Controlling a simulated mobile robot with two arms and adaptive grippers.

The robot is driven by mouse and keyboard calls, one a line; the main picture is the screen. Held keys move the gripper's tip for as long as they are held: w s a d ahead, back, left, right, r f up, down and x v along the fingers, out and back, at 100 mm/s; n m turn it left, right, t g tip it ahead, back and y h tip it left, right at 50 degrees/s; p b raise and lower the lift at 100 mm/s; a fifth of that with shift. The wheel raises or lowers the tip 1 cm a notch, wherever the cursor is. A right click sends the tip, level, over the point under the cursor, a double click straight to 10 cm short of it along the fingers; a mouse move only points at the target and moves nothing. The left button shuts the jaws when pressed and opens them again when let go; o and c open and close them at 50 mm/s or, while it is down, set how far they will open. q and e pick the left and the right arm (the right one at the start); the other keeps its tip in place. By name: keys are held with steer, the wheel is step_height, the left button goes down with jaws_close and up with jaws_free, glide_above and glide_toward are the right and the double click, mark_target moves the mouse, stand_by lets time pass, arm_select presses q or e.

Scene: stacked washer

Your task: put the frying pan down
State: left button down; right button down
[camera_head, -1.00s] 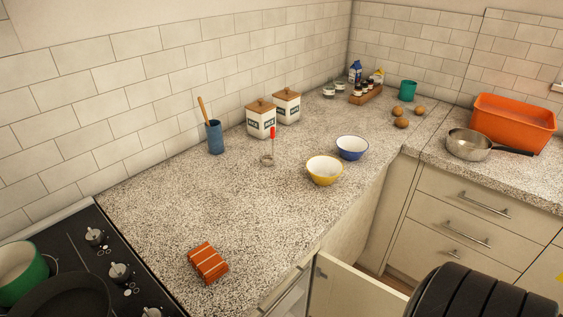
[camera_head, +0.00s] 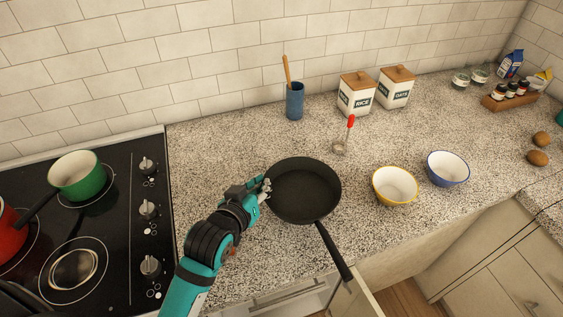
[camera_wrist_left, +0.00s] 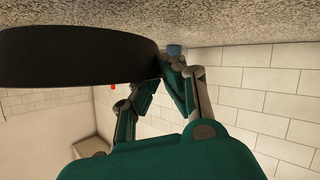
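The black frying pan (camera_head: 303,190) is over the speckled counter, right of the stove, its handle toward the lower right past the counter's front edge. My left gripper (camera_head: 264,189) is at the pan's left rim. In the left wrist view the pan's dark side (camera_wrist_left: 75,55) fills the upper left, and my left gripper's fingers (camera_wrist_left: 163,78) close in on its edge. One fingertip is partly hidden by the pan. Whether the pan's base touches the counter is hard to tell. My right gripper is out of view.
The stove (camera_head: 110,230) holds a green pot (camera_head: 77,180) and a red pot (camera_head: 10,232). Right of the pan are a yellow bowl (camera_head: 395,187) and a blue-rimmed bowl (camera_head: 448,168). An open door is below.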

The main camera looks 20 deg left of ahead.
mark_target(276, 168)
arm_select(q)
steer(key=w, duration=0.3)
steer(key=w+p, duration=0.1)
steer(key=w, duration=0.2)
steer(key=w+d, duration=0.1)
steer(key=w, duration=0.2)
steer(key=shift+w+f+p, duration=0.25)
steer(key=shift+w+p, duration=0.05)
steer(key=shift+w+f, duration=0.1)
steer(key=shift+w, duration=0.15)
steer(key=shift+f+p, duration=0.45)
steer(key=shift+f, duration=1.3)
steer(key=shift+f, duration=0.1)
steer(key=c, duration=1.9)
jaws_free()
steer(key=shift+f, duration=0.1)
steer(key=o, duration=0.4)
steer(key=shift+s, duration=0.1)
